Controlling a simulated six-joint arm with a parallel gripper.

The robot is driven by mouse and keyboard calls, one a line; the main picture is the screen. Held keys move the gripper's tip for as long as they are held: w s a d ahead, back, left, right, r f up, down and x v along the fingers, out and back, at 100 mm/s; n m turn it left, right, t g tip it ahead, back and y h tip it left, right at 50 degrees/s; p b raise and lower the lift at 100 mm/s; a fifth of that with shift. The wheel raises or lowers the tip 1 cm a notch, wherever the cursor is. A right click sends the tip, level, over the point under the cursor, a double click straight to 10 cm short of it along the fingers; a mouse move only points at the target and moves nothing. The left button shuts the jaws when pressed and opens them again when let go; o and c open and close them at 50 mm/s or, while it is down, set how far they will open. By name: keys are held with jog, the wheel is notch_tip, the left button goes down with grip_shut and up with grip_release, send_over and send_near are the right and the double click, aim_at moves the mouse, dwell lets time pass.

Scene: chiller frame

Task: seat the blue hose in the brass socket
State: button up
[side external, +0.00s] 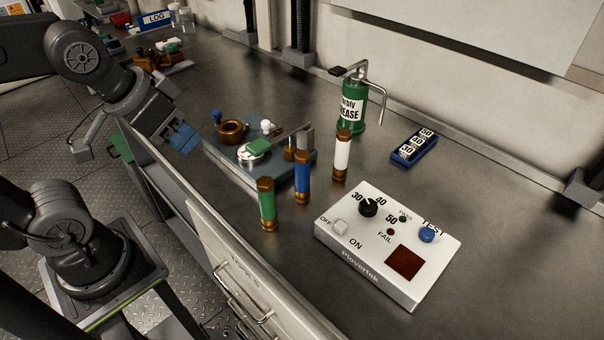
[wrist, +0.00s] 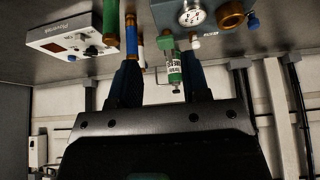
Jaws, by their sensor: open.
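The blue hose (side external: 302,178) stands upright on the bench with brass ends, between a green hose (side external: 267,205) and a white hose (side external: 341,157). In the wrist view the blue hose (wrist: 131,38) shows at upper left, near the left finger. A round brass fitting (side external: 232,130), apparently the socket, sits on the blue-grey block (side external: 225,160); it also shows at the top of the wrist view (wrist: 232,14). Its bore cannot be made out. My gripper (side external: 182,136) is open and empty, left of the block near the bench's front edge. Its fingers (wrist: 163,66) are apart in the wrist view.
A gauge (wrist: 192,13) and green-handled lever (side external: 260,146) are on the block. A green grease bottle (side external: 351,112) stands behind, with a blue number block (side external: 414,147) to its right. A white test box (side external: 388,245) is at front right. Bench right of it is clear.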

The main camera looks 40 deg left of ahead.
jog(key=o, duration=0.4)
jog(key=shift+c, duration=0.2)
jog(key=m+g, duration=0.6)
jog(key=m, duration=0.6)
send_over(302, 167)
jog(key=a, duration=0.1)
jog(key=shift+w+a, duration=0.15)
jog(key=shift+w, duration=0.2)
notch_tip(302, 167, down, 8)
jog(key=shift+r, duration=0.15)
jog(key=shift+w+f, duration=0.2)
jog(key=shift+f, duration=2.55)
